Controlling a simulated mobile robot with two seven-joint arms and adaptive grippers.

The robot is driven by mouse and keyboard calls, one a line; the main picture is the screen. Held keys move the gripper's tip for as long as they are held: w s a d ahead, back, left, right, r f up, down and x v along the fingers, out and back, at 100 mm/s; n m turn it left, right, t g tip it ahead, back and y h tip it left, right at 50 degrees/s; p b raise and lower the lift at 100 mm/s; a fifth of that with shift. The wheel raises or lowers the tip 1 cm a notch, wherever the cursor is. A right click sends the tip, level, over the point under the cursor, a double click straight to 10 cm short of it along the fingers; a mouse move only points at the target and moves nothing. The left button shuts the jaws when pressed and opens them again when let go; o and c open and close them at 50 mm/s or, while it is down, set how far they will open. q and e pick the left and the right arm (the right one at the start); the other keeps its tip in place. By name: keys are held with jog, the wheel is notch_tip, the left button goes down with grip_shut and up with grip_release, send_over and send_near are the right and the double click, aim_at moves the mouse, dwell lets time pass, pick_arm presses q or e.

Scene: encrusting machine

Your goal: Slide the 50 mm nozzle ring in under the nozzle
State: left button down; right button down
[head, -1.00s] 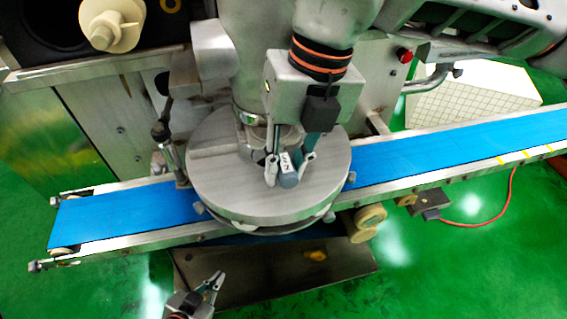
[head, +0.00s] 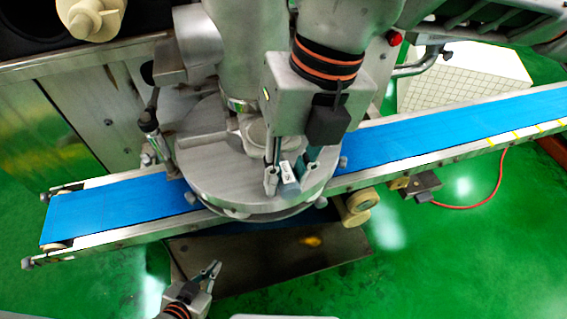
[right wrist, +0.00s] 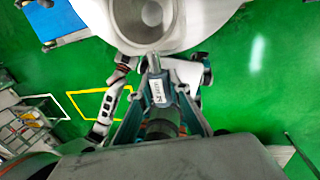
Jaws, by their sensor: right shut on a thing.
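My right gripper (head: 284,180) is shut on a dark grey piece (head: 289,187) with a white label, seen as a handle. The labelled handle also shows between the fingers in the right wrist view (right wrist: 156,91). A pale round part (head: 255,133) lies just behind the fingers. I cannot tell whether it is the 50 mm nozzle ring or joined to the handle. The nozzle's metal collar (head: 240,104) hangs from the machine, to the left of the gripper. My left gripper (head: 214,269) is low in front of the machine and looks empty; its opening is unclear.
A round metal plate (head: 215,185) stands beneath the nozzle, over a blue conveyor belt (head: 420,140). A slim upright post (head: 152,130) is at the plate's left. A beige roller (head: 360,201) juts out below the belt.

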aim_at(291, 195)
jog(key=shift+s+d, duration=0.1)
jog(key=shift+s, duration=0.15)
dwell(0.5)
jog(key=shift+b, duration=0.3)
dwell(0.4)
jog(key=shift+s, duration=0.2)
jog(key=shift+s+d, duration=0.15)
jog(key=shift+s, duration=0.4)
jog(key=shift+s+d, duration=0.15)
jog(key=shift+s, duration=0.35)
jog(key=shift+w+a, duration=0.25)
jog(key=shift+w, duration=0.4)
jog(key=shift+w+a, duration=0.2)
jog(key=shift+w, duration=0.4)
jog(key=shift+w+a+b, duration=0.2)
jog(key=shift+w, duration=0.35)
jog(key=shift+w+a+b, duration=0.15)
jog(key=shift+w, duration=0.35)
